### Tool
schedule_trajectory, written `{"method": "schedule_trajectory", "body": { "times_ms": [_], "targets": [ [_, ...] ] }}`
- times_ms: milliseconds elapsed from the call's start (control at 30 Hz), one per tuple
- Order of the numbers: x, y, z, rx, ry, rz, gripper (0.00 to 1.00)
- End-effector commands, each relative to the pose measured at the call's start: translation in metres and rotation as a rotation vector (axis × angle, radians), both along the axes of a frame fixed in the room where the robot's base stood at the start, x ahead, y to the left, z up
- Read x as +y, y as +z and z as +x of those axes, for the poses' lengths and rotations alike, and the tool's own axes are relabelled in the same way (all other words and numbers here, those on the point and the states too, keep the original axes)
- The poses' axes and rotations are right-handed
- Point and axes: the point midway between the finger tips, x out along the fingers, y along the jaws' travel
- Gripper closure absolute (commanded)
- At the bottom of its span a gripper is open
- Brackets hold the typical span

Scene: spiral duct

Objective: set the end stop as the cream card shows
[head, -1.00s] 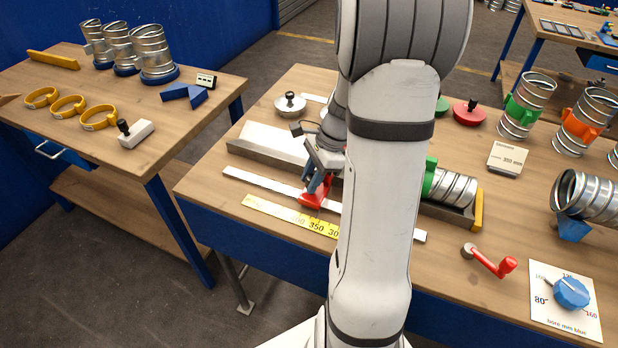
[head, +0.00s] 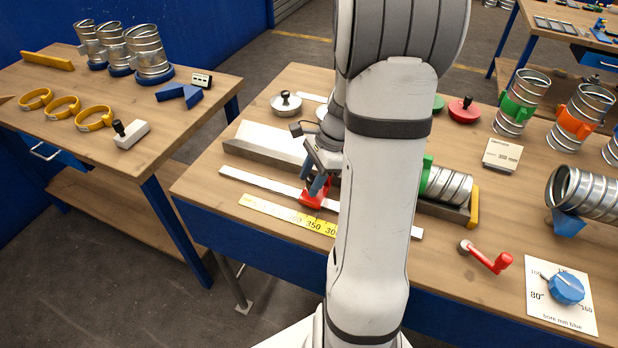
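The red end stop (head: 312,196) sits on the pale flat rail (head: 250,181) behind the yellow scale (head: 270,208). Its lower edge is close to the 350 mark; the exact reading is too small to tell. My gripper (head: 319,186) is right at the end stop, its fingers pointing down at the top of it. My arm covers part of this area, and I cannot tell whether the fingers are closed on the stop. The cream card (head: 502,156) stands on the table to the right and reads 350 mm.
A spiral duct piece (head: 447,184) with a green collar lies in the trough, right of my arm. A red crank (head: 487,257) and a blue bore dial (head: 566,288) are at the front right. My arm hides the scale's right part.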

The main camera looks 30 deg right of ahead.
Motion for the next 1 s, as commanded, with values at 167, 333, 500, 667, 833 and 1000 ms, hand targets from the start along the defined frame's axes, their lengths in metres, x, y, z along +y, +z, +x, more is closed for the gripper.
{"method": "schedule_trajectory", "body": {
  "times_ms": [167, 333, 500, 667, 833, 1000],
  "targets": [
    [0.0, 0.0, 0.0, -0.001, 0.0, -0.001, 0.52],
    [-0.002, 0.004, 0.001, -0.003, 0.0, -0.002, 0.52],
    [-0.011, 0.025, -0.001, -0.005, -0.002, -0.004, 0.52],
    [-0.022, 0.051, -0.002, -0.004, -0.001, -0.005, 0.52],
    [-0.029, 0.068, -0.004, -0.003, -0.001, -0.002, 0.52],
    [-0.03, 0.072, -0.004, 0.0, 0.0, -0.001, 0.52]
  ]
}}
